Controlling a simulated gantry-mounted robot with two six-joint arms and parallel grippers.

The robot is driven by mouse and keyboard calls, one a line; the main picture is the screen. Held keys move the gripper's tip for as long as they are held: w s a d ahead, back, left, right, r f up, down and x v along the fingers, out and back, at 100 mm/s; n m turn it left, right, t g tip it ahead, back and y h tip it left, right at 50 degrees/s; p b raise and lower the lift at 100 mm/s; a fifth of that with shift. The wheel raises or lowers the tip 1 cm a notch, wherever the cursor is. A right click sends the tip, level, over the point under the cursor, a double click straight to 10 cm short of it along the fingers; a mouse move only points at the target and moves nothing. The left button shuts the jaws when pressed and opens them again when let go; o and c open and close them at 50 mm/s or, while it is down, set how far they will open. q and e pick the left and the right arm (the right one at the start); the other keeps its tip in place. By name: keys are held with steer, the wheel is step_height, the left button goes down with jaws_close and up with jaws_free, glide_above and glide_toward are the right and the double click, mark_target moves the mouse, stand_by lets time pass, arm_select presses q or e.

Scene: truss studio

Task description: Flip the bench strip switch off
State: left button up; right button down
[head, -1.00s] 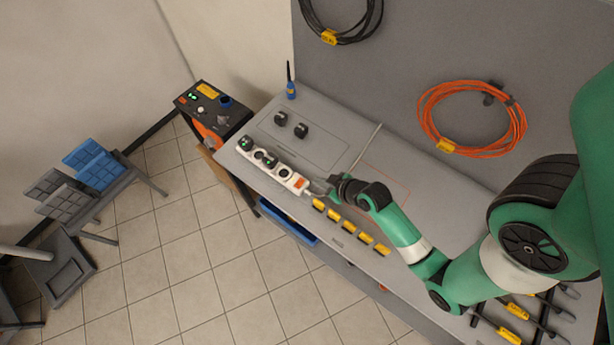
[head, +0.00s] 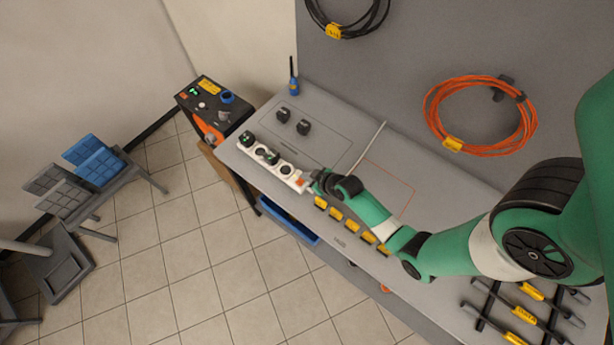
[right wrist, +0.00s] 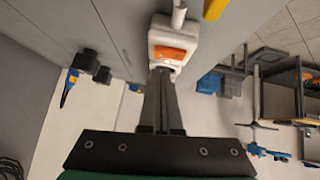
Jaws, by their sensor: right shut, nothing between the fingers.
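The white bench strip (head: 256,152) lies along the front edge of the grey bench, with black plugs in some sockets. Its orange switch (head: 299,182) is at the end nearest my right arm. My right gripper (head: 309,184) is shut and empty, its tips right at that end of the strip. In the right wrist view the closed fingertips (right wrist: 162,72) are at the edge of the strip end (right wrist: 187,38), just below the orange switch (right wrist: 170,54). I cannot tell whether they touch it. The switch's rocker position is unclear. My left gripper is not in view.
Yellow-tagged items (head: 336,215) line the bench front beside my right arm. An orange cable coil (head: 481,147) hangs on the wall. The bench middle behind the strip is mostly clear.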

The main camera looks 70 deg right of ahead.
steer(key=shift+d+f, duration=0.1)
steer(key=shift+f, duration=0.75)
steer(key=shift+f+b, duration=0.4)
steer(key=shift+b, duration=0.1)
steer(key=shift+s+d, duration=0.15)
steer(key=shift+a+r+p, duration=0.2)
steer(key=shift+a+p, duration=0.25)
steer(key=shift+w+a, duration=0.25)
steer(key=shift+a, duration=0.1)
